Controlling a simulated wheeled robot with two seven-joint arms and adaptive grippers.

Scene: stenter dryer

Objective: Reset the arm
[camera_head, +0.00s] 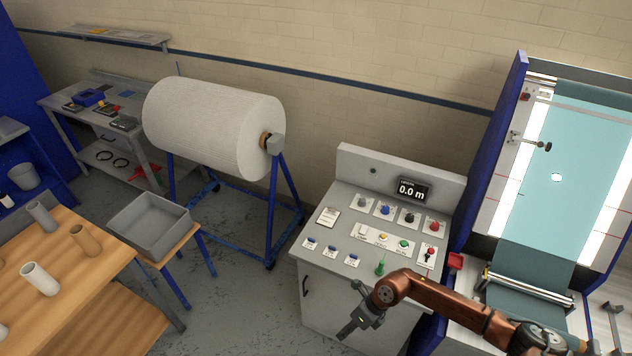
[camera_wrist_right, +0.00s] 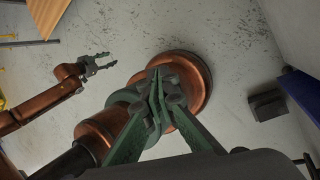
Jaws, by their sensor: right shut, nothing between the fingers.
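My right arm, copper coloured, comes in from the lower right of the head view. Its gripper (camera_head: 349,328) is over the front of the control desk (camera_head: 316,293), pointing down to the left, with nothing seen in it. In the right wrist view the green fingers of the right gripper (camera_wrist_right: 155,76) meet at their tips, empty. My left gripper (camera_wrist_right: 99,65) shows at the left of the right wrist view, its fingers apart and empty, over the grey floor. The left arm does not show in the head view.
The control desk has knobs, buttons and a display (camera_head: 412,189) reading 0.0 m. Right of it stands a machine with teal fabric (camera_head: 575,150). A white roll (camera_head: 210,120) on a blue stand, a grey bin (camera_head: 150,222) and a wooden table (camera_head: 75,255) are left. Floor between is clear.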

